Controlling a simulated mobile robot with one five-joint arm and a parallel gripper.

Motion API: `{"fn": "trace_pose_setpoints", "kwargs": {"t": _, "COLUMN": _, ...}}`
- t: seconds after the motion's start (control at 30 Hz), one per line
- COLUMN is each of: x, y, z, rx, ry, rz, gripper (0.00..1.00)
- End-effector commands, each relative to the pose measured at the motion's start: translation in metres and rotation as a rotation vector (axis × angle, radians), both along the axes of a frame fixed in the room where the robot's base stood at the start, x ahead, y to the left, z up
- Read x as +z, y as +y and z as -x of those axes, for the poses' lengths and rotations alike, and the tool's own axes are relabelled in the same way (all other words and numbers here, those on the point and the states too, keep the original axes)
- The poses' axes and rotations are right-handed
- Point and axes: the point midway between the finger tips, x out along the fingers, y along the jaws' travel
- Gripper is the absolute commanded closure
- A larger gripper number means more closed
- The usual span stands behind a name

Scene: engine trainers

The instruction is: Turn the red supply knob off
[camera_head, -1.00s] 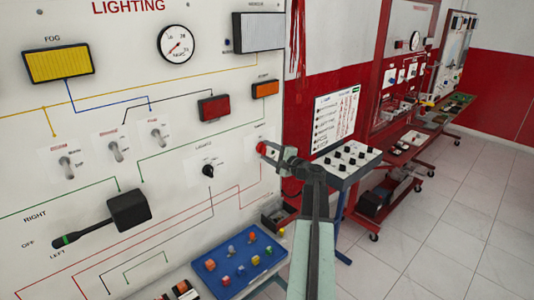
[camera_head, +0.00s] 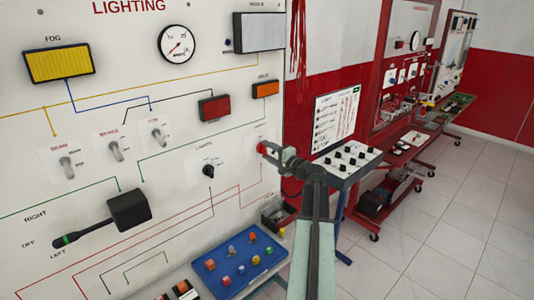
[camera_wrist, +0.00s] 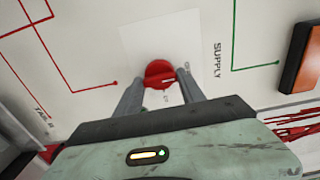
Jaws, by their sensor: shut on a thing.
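The red supply knob (camera_wrist: 160,72) sits on a white plate on the upright training panel, beside the printed word SUPPLY in the wrist view. It also shows at the right edge of the panel in the head view (camera_head: 262,148). My gripper (camera_wrist: 160,84) is shut on the knob, with one grey finger on each side of it. In the head view my gripper (camera_head: 270,151) reaches the panel from the right. The knob's lower part and most of its position marks are hidden or too small to read.
The white LIGHTING panel (camera_head: 60,130) carries switches, a gauge, lamps and a black lever (camera_head: 128,210). A blue tray (camera_head: 240,262) of small parts lies below. A small stand with black knobs (camera_head: 347,160) is to the right. The tiled floor at right is clear.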

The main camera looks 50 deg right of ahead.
Motion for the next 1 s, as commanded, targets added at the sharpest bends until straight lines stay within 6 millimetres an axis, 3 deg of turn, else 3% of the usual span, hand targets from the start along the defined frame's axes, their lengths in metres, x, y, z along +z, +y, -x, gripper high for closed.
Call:
{"fn": "trace_pose_setpoints", "kwargs": {"t": 0.03, "x": 0.002, "y": 0.0, "z": -0.001, "rx": -0.001, "ry": -0.005, "rz": -0.002, "gripper": 0.94}}
{"fn": "trace_pose_setpoints", "kwargs": {"t": 0.07, "x": 0.002, "y": 0.0, "z": -0.001, "rx": -0.001, "ry": -0.005, "rz": -0.002, "gripper": 0.51}}
{"fn": "trace_pose_setpoints", "kwargs": {"t": 0.13, "x": 0.002, "y": 0.0, "z": -0.001, "rx": -0.001, "ry": -0.004, "rz": -0.002, "gripper": 0.32}}
{"fn": "trace_pose_setpoints", "kwargs": {"t": 0.47, "x": 0.001, "y": 0.0, "z": 0.002, "rx": -0.001, "ry": -0.001, "rz": -0.001, "gripper": 0.32}}
{"fn": "trace_pose_setpoints", "kwargs": {"t": 0.8, "x": 0.001, "y": 0.005, "z": 0.062, "rx": -0.003, "ry": -0.002, "rz": -0.001, "gripper": 0.32}}
{"fn": "trace_pose_setpoints", "kwargs": {"t": 1.0, "x": 0.001, "y": 0.006, "z": 0.077, "rx": 0.0, "ry": -0.002, "rz": -0.002, "gripper": 0.32}}
